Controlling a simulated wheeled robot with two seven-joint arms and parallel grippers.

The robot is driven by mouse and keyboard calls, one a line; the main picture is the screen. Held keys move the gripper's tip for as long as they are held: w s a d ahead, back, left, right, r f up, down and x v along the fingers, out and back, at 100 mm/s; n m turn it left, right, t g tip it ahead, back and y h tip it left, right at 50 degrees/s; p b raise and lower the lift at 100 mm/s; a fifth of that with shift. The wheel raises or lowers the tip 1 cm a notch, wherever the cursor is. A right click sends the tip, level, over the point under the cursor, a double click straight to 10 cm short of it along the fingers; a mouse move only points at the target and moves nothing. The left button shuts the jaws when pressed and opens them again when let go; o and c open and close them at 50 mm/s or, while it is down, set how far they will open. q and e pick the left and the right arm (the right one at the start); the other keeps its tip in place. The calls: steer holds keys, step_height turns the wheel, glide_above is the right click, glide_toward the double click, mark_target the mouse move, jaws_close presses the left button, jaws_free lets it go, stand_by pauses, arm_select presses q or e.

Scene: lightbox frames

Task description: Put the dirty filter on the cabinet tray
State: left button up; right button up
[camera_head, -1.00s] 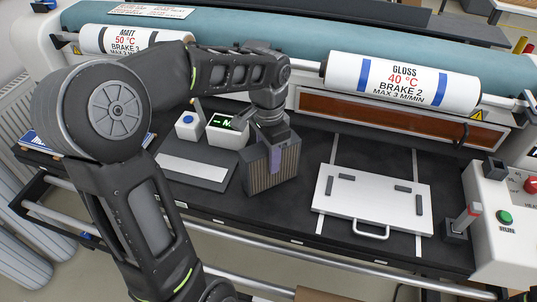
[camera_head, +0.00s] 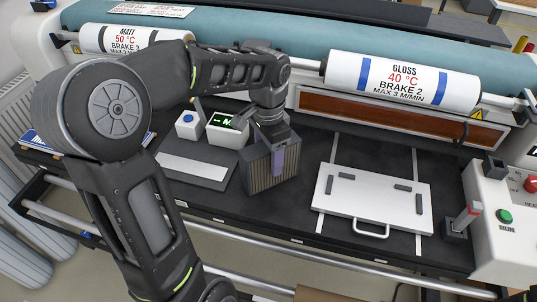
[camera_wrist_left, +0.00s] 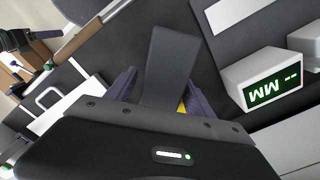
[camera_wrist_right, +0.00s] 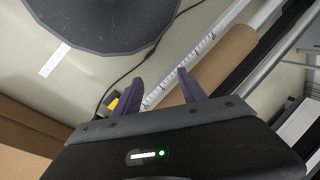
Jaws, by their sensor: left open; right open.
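A dark box-shaped filter with a pleated brown face (camera_head: 258,173) stands upright on the black machine bed, just left of the middle in the head view. My left gripper (camera_head: 277,160) is over it from above, with one purple finger in front of the pleated face. In the left wrist view a dark flat piece, seemingly part of the filter (camera_wrist_left: 170,62), rises between the open fingers (camera_wrist_left: 158,88). Whether the fingers touch it is hidden. My right gripper (camera_wrist_right: 164,92) is open and empty above the floor. I cannot make out a cabinet tray.
A white plate with a handle (camera_head: 373,205) lies right of the filter. A small display unit (camera_head: 228,131) and a blue-button box (camera_head: 188,124) stand behind left, near a grey flat plate (camera_head: 194,171). Rollers run along the back. A red-tipped lever (camera_head: 467,215) stands at right.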

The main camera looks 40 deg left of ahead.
mark_target(261, 147)
arm_select(q)
step_height(261, 147, up, 9)
steer(key=shift+f, duration=0.1)
step_height(261, 147, up, 3)
steer(key=shift+r+p, duration=0.2)
steer(key=shift+p, duration=0.55)
steer(key=shift+o, duration=0.4)
steer(key=shift+f, duration=0.1)
steer(key=shift+s+a+f+b, duration=0.1)
steer(key=shift+a+b, duration=0.15)
steer(key=shift+b, duration=0.1)
steer(key=s+f+b, duration=0.1)
steer(key=s+a+f+t+b, duration=0.1)
steer(key=s+f+n+t+h+b, duration=0.1)
steer(key=shift+s+a+f, duration=0.25)
steer(key=shift+a+f, duration=0.05)
steer(key=shift+a, duration=0.05)
steer(key=shift+w+d+f+m+t+h, duration=0.2)
steer(key=shift+w+d+m+t+h, duration=0.1)
steer(key=shift+w+t, duration=0.3)
steer(key=shift+w+d+f+m+t+h, duration=0.2)
steer(key=shift+w+d+t, duration=0.1)
steer(key=shift+w+t, duration=0.25)
steer(key=shift+r, duration=0.1)
